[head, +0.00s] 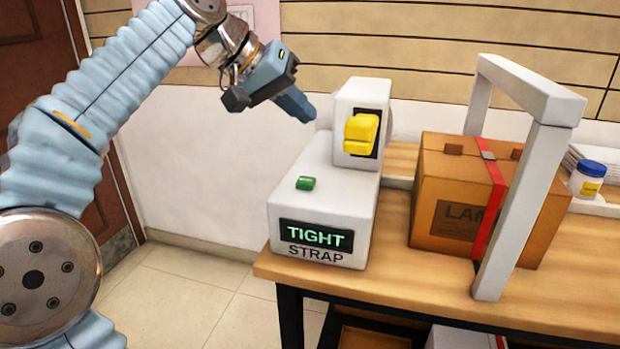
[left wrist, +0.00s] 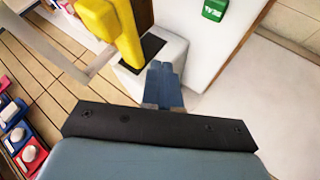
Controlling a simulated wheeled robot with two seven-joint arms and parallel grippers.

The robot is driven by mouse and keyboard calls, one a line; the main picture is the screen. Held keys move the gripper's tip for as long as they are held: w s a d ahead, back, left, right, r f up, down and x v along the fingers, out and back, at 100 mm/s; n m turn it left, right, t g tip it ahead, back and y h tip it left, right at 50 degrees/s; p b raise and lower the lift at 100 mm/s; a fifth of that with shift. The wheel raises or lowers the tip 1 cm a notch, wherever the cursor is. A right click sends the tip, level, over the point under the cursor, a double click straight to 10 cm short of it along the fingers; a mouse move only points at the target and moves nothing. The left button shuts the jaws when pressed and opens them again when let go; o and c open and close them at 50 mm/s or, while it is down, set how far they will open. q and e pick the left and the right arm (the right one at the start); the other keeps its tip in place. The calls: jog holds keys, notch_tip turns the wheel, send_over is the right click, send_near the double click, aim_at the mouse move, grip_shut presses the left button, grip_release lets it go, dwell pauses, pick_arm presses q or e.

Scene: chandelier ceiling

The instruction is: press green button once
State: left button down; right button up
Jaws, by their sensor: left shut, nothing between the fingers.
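The green button (head: 305,183) sits on the flat top of the white strapping machine (head: 285,215). It also shows at the top of the left wrist view (left wrist: 214,10). The machine's display (head: 316,236) reads TIGHT, with STRAP printed below. A yellow lever (head: 361,133) is on the machine's raised rear block, and it appears at upper left in the left wrist view (left wrist: 112,28). My left gripper (head: 309,114) is shut and empty, in the air above and behind the button, apart from it. My right gripper is in neither view.
A cardboard box (head: 455,205) with a red strap (head: 489,220) stands under a white arch (head: 520,180) on the wooden table (head: 400,275). A blue-capped jar (head: 588,180) is at the right. Open floor lies left of the table.

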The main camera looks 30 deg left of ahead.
pick_arm(q)
send_over(300, 180)
notch_tip(300, 180, down, 6)
jog(key=shift+r, duration=0.1)
jog(key=shift+f+b, duration=0.65)
jog(key=shift+f, duration=0.15)
jog(key=shift+f+b, duration=0.6)
jog(key=shift+f, duration=0.1)
dwell(1.0)
jog(key=shift+f+b, duration=0.3)
jog(key=shift+f, duration=0.1)
jog(key=shift+f+b, duration=0.45)
jog(key=shift+f, duration=0.1)
dwell(0.5)
jog(key=shift+r, duration=0.15)
jog(key=shift+r+p, duration=0.85)
jog(key=shift+p, duration=0.05)
